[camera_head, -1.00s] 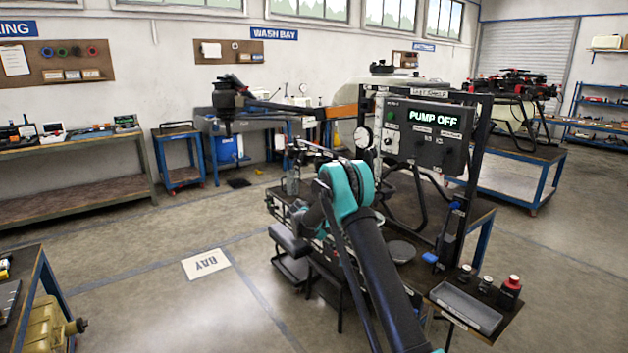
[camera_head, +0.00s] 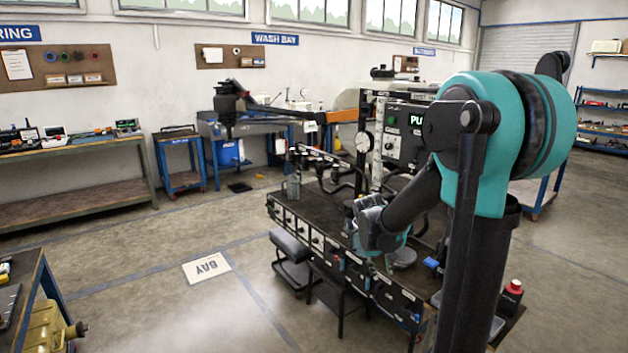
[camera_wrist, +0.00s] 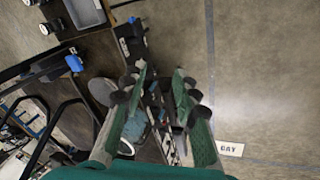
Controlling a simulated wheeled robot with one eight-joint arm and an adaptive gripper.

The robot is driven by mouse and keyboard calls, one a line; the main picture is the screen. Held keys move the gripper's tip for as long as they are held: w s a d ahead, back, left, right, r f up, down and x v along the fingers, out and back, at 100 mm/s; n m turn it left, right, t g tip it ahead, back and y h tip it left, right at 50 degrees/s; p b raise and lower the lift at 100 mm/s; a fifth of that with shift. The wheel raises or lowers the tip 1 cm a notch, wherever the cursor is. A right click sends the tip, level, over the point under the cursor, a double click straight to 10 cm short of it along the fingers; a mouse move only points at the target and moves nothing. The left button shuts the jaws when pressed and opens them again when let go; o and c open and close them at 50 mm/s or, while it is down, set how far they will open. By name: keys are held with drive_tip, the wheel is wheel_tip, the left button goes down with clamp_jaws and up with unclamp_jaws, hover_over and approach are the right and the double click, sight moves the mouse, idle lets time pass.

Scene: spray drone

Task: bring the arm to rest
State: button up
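My arm, teal and black, stands bent in the right half of the head view, its elbow close to the camera. My gripper (camera_wrist: 160,88) shows in the wrist view with its two green-padded fingers apart and nothing visible between them. It points down over the front edge of the dark workbench (camera_head: 322,205). In the head view the gripper end is mostly hidden by my own wrist. The pump panel (camera_head: 400,140) behind my arm is partly covered, and only the start of its lit sign shows.
A round grey plate (camera_wrist: 101,90) and a blue item (camera_wrist: 74,62) lie on the bench near my gripper. A red-capped bottle (camera_head: 511,292) stands at the bench's right end. A stool (camera_head: 289,245) stands before the bench. The floor by the BAY sign (camera_head: 206,268) is clear.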

drive_tip(key=s+f+m+y, duration=0.1)
drive_tip(key=s+f, duration=0.1)
drive_tip(key=s, duration=0.8)
drive_tip(key=s+a+f+m+t+y, duration=0.1)
drive_tip(key=s+f+y, duration=0.1)
drive_tip(key=s, duration=0.7)
drive_tip(key=shift+s+a+f+t, duration=0.15)
drive_tip(key=shift+s+a+t, duration=0.15)
drive_tip(key=shift+s, duration=0.1)
